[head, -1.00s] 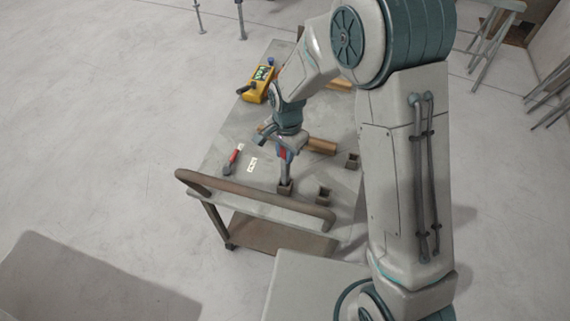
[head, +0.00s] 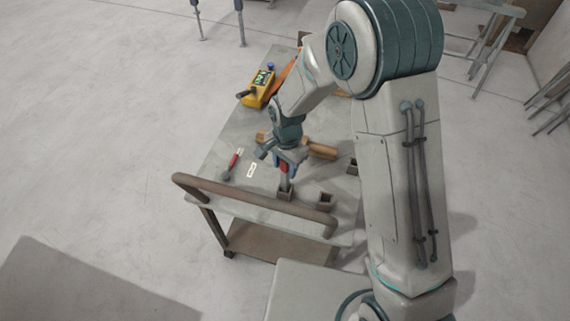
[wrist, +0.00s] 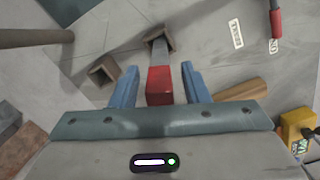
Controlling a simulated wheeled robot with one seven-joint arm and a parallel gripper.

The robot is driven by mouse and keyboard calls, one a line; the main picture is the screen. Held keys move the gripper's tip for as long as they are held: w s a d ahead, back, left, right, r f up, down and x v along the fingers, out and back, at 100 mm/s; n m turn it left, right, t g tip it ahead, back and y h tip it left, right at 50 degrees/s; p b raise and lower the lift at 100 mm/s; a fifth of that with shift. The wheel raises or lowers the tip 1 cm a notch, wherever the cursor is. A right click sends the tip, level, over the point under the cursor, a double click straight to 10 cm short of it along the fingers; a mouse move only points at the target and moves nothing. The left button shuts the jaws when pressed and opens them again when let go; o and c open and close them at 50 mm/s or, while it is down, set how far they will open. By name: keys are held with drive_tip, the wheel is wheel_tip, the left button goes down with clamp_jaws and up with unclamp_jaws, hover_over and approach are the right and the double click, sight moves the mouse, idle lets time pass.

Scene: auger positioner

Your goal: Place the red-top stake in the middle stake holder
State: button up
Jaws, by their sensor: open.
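The red-top stake stands in an end stake holder (head: 286,195) on the cart top. Its red top (wrist: 160,85) is between the two blue fingers of my gripper (wrist: 157,80), with a gap on each side in the wrist view. My gripper (head: 286,163) is open around the red top and points down. The grey shaft runs down into the square holder (wrist: 158,40). The middle stake holder (head: 325,200) is empty and stands to the right; it also shows in the wrist view (wrist: 103,70). A third holder (head: 352,166) is partly hidden by my arm.
A red-handled tool (head: 235,158) and a white label (head: 252,169) lie left of the stake. A wooden cylinder (head: 321,151) lies behind it. A yellow control box (head: 259,90) sits at the far end. The cart's brown handle rail (head: 250,200) borders the near edge.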

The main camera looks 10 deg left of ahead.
drive_tip(key=r, duration=0.4)
drive_tip(key=r+b, duration=0.1)
drive_tip(key=r, duration=0.7)
drive_tip(key=shift+w+d, duration=0.2)
drive_tip(key=shift+w, duration=0.05)
drive_tip(key=s+d+r+n+t, duration=0.1)
drive_tip(key=s+d+r, duration=0.1)
drive_tip(key=d+r, duration=0.35)
drive_tip(key=s+d+r+n+t, duration=0.1)
drive_tip(key=s+d+r, duration=0.15)
drive_tip(key=d, duration=0.55)
drive_tip(key=s+d+r+n+t, duration=0.1)
drive_tip(key=s+d+r, duration=0.2)
drive_tip(key=d, duration=0.3)
drive_tip(key=s+d+n+t, duration=0.1)
drive_tip(key=s+d+n, duration=0.1)
drive_tip(key=s+d, duration=0.4)
drive_tip(key=shift+s+d, duration=0.15)
drive_tip(key=shift+s, duration=0.3)
